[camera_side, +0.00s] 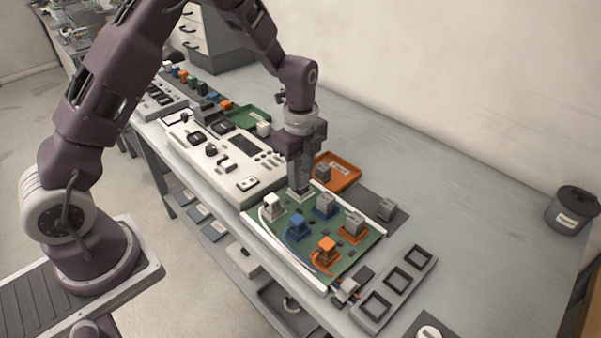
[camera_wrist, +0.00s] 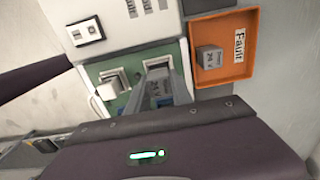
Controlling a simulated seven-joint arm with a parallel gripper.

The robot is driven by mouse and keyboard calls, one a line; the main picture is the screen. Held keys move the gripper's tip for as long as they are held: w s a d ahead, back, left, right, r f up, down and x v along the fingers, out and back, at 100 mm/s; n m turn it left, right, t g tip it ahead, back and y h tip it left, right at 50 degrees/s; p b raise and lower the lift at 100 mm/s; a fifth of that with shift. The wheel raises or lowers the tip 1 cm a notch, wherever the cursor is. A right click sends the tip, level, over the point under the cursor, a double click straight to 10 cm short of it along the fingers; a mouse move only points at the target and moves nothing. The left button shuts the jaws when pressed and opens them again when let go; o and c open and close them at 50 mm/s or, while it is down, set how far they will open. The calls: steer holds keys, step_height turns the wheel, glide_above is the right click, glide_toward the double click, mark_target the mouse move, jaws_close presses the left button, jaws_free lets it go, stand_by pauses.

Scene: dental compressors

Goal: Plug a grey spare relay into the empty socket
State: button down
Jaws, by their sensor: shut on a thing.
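My gripper (camera_side: 300,184) points down over the far corner of the green board (camera_side: 284,257), shut on a grey relay that the fingers mostly hide. The pale-rimmed socket (camera_side: 303,197) lies directly under the fingertips; it also shows at the fingers in the wrist view (camera_wrist: 157,63). I cannot tell whether the relay is seated in it. On the board stand a white relay (camera_side: 273,206), a blue relay (camera_side: 298,228), an orange relay (camera_side: 326,250), and grey relays in a blue-rimmed socket (camera_side: 325,204) and an orange-rimmed socket (camera_side: 354,223). Another grey relay (camera_side: 387,208) rests on a dark mat.
An orange tray marked as faulty (camera_wrist: 224,80) holds a grey relay (camera_wrist: 210,57), close to my gripper. A white panel device (camera_side: 228,178) stands beside the board. A grey holder with three square wells (camera_side: 392,290) lies in front.

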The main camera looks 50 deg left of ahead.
steer(key=shift+f, duration=0.15)
steer(key=shift+f, duration=0.2)
steer(key=shift+f, duration=0.4)
stand_by(0.4)
steer(key=c, duration=1.1)
jaws_free()
steer(key=shift+o, duration=0.2)
steer(key=o, duration=0.3)
steer(key=shift+o, duration=0.2)
steer(key=shift+r, duration=0.1)
